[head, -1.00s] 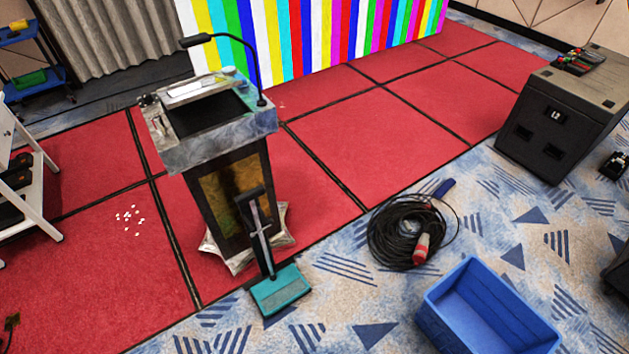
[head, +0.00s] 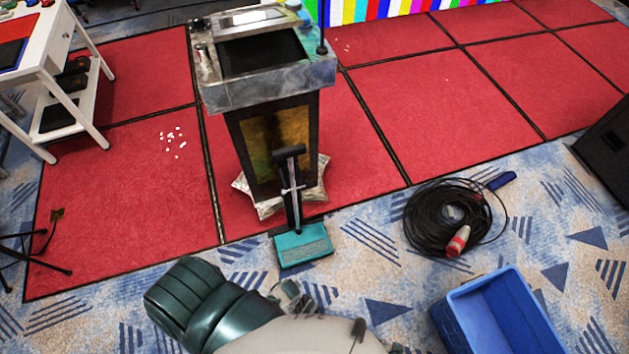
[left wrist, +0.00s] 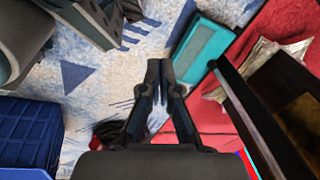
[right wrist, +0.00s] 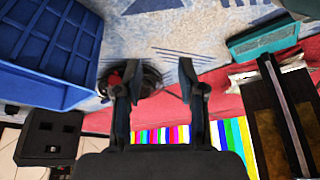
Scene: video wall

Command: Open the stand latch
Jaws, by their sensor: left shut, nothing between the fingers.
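A teal-based floor stand (head: 304,244) with a black upright and a silver cross-shaped lever (head: 293,190) stands in front of the lectern (head: 270,130). I cannot tell which part is the latch or how it is set. The teal base also shows in the left wrist view (left wrist: 203,52) and the right wrist view (right wrist: 264,40). My left gripper (left wrist: 159,66) is shut and empty, apart from the stand. My right gripper (right wrist: 154,74) is open and empty, with the stand off to its right in its wrist view. In the head view, my arm covers the floor below the stand.
A blue crate (head: 497,315) and a coiled black cable (head: 452,218) lie right of the stand. A white table (head: 50,75) stands at the left and a black speaker box (head: 608,145) at the right edge. White scraps (head: 173,140) lie on the red carpet.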

